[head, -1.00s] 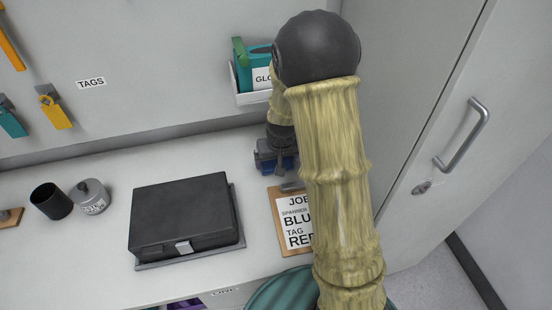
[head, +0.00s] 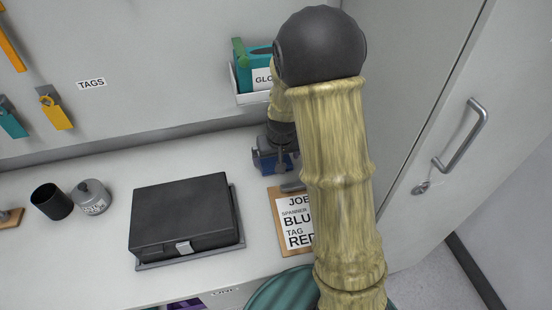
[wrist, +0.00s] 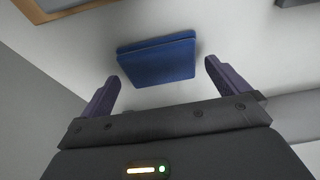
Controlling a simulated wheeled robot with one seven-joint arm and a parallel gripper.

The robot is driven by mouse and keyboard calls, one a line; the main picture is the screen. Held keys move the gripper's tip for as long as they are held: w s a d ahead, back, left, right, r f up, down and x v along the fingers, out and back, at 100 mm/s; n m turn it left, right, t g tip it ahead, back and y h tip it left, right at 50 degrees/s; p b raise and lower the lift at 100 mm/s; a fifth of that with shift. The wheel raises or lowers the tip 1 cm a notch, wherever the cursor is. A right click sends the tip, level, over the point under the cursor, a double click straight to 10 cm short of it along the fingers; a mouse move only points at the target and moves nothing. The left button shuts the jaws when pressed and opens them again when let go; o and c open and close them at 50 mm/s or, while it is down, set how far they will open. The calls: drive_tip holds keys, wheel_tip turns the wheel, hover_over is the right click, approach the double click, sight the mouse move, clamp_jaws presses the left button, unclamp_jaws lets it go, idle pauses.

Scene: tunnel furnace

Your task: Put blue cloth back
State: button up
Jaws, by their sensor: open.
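The blue cloth (wrist: 157,62) is a flat folded pad lying on the pale worktop, seen in the wrist view. My gripper (wrist: 161,72) is open, with one dark finger on each side of the cloth's near part. The fingers are apart from the cloth's sides, and nothing is held. In the head view, my gripper (head: 272,158) is low over the worktop behind the clipboard. A little blue shows around it there, but my arm hides most of that spot.
A clipboard (head: 279,219) with a printed job sheet lies in front, partly behind my arm. A black case (head: 182,213) sits to the left, with a grey canister (head: 91,197) and black cup (head: 50,201) beyond. A wall-mounted glove holder (head: 246,99) is above. A cabinet handle (head: 464,137) is at right.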

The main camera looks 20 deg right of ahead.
drive_tip(key=v, duration=1)
drive_tip(key=shift+p, duration=0.4)
drive_tip(key=s+f, duration=0.1)
drive_tip(key=s, duration=1.3)
drive_tip(key=shift+s+f+g, duration=0.3)
drive_tip(key=shift+s+g, duration=0.1)
drive_tip(key=w+p+v, duration=0.1)
drive_tip(key=p+v, duration=0.5)
drive_tip(key=shift+w+r+p, duration=0.2)
drive_tip(key=shift+r+p, duration=0.1)
drive_tip(key=shift+r, duration=0.15)
